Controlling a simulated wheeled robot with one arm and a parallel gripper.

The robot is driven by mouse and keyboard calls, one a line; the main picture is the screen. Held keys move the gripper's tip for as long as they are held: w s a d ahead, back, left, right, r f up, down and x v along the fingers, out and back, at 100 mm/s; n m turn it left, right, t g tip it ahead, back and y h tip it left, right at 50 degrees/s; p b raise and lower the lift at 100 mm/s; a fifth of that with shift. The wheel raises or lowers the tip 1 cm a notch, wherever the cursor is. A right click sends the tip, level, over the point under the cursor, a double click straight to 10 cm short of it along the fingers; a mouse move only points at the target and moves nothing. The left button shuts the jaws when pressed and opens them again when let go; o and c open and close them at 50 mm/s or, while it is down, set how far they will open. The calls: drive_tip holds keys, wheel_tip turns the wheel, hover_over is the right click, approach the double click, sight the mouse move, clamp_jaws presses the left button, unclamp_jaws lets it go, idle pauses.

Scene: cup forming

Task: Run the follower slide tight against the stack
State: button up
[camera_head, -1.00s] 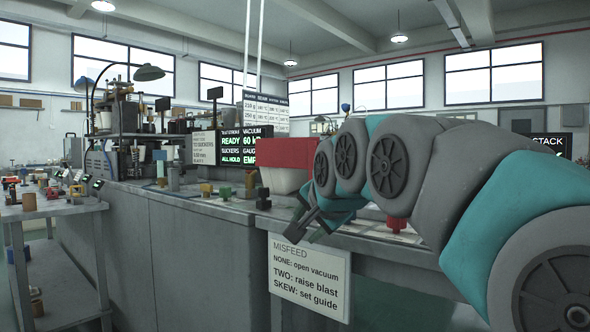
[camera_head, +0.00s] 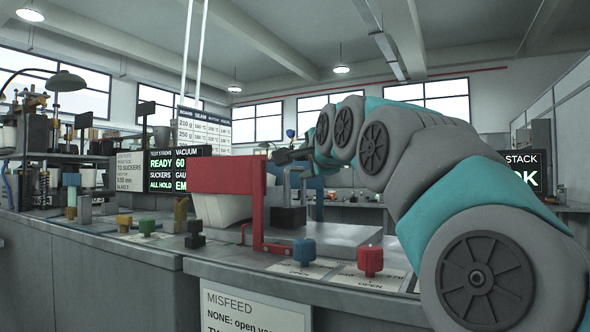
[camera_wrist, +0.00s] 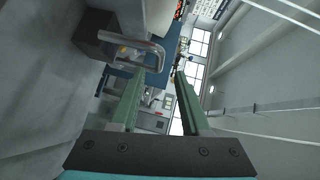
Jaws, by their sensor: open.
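The follower slide seems to be a dark block (camera_head: 289,217) with an upright metal loop handle (camera_head: 287,183), right of the red frame. A pale stack (camera_head: 222,208) sits under the red frame's top at centre left. A red upright partly hides the space between block and stack, so I cannot tell the gap. My gripper (camera_head: 284,156) is above the block, near the handle's top. In the wrist view my gripper (camera_wrist: 160,75) is open, with nothing between its green fingers. The metal handle (camera_wrist: 150,48) is just beyond the left fingertip, outside the fingers, with the dark block (camera_wrist: 92,27) behind.
A blue knob (camera_head: 304,250) and a red knob (camera_head: 370,260) stand at the bench's front edge. A flat metal plate (camera_head: 345,234) lies right of the block.

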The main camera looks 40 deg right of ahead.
sight(296, 169)
drive_tip(key=x, duration=0.6)
drive_tip(key=shift+s, duration=0.1)
clamp_jaws()
drive_tip(key=shift+f, duration=0.1)
idle(1.1)
